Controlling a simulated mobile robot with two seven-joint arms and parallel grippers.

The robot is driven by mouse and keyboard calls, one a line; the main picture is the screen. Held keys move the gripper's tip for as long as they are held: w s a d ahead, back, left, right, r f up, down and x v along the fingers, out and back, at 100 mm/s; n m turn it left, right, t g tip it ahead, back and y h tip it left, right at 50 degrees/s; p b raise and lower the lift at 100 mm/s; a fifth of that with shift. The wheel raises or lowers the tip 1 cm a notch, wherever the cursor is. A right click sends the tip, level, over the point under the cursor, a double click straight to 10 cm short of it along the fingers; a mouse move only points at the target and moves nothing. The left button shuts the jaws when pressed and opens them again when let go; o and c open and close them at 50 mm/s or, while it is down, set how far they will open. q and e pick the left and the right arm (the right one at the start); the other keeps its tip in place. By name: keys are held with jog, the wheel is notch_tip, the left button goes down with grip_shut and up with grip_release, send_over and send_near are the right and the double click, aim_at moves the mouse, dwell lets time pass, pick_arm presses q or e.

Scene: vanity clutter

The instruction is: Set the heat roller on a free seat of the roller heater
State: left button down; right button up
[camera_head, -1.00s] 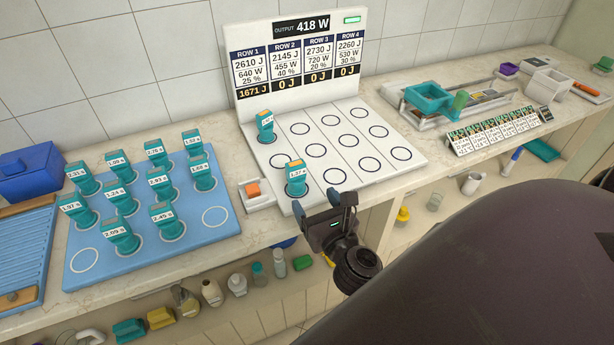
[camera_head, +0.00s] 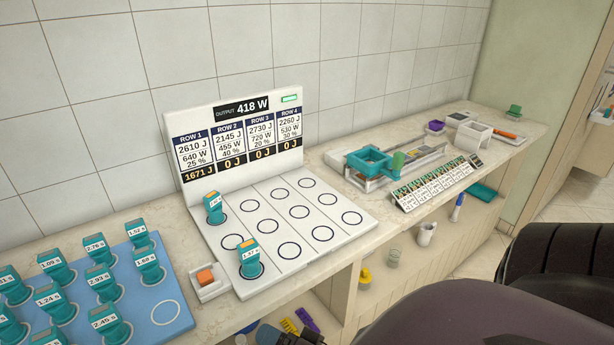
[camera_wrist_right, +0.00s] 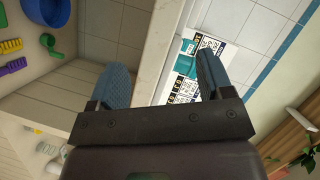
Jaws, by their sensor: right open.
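The white roller heater (camera_head: 345,238) stands on the counter with a display panel at its back. Two teal heat rollers stand upright in its leftmost column: one on the back seat (camera_head: 213,209) and one on the front seat (camera_head: 250,258). The ring between them and the rings of the other columns are empty. My right gripper (camera_head: 285,335) shows only in part at the bottom edge of the head view, below the counter front. In the wrist view its two blue fingers (camera_wrist_right: 163,80) are apart with nothing held between them. My left gripper is out of view.
A blue mat (camera_head: 180,290) with several teal rollers and an empty ring lies at the left. A card rack (camera_head: 436,186) and a teal box (camera_head: 369,160) stand to the right. Shelves lie below the counter.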

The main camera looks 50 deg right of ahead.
jog(key=s+d+f+n+g+h, duration=0.1)
jog(key=s+f+n+g, duration=0.3)
jog(key=f+n, duration=0.5)
jog(key=s+d+n, duration=0.1)
jog(key=n, duration=0.2)
jog(key=shift+s+d+f+n+g+h, duration=0.15)
jog(key=shift+s+d+n+g+h, duration=0.1)
jog(key=shift+d+n+g+h, duration=0.15)
